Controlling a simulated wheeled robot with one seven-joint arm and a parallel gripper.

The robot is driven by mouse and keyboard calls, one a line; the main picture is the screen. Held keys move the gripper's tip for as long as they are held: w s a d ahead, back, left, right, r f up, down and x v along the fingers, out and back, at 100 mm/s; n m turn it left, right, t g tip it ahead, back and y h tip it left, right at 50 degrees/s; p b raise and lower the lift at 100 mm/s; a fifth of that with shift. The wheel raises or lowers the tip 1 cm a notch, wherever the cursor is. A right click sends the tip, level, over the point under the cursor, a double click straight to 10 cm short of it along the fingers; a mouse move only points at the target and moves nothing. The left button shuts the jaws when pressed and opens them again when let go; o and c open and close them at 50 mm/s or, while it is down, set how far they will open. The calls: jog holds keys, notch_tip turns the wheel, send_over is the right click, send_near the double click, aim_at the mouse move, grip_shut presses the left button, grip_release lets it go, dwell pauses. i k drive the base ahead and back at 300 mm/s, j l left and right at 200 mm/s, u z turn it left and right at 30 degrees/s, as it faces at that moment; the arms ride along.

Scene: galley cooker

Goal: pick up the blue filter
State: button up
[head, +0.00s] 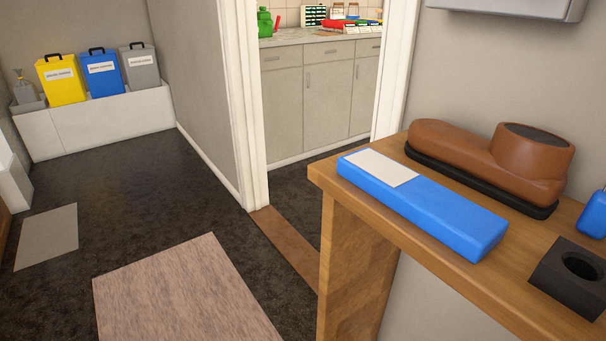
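A long flat blue block (425,204) with a pale blank label on its left end lies on the wooden counter (322,174), near its front edge. It is the thing that best fits the blue filter, though no writing on it confirms this. A second, smaller blue object (594,214) is cut off by the right edge of the picture, so I cannot tell what it is. My gripper is not in view.
Behind the blue block stands a brown shoe-shaped object (465,150) on a black base. A black block with a round hole (570,280) sits at right. A doorway leads to grey cabinets (325,95). Yellow (60,82), blue (102,75) and grey bins stand far left. Dark floor is open at left.

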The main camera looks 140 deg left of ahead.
aim_at(470, 229)
jog(key=l+u, duration=0.1)
jog(key=u, duration=3.9)
jog(key=l+u, duration=0.2)
jog(key=i+j, duration=0.05)
jog(key=j, duration=0.05)
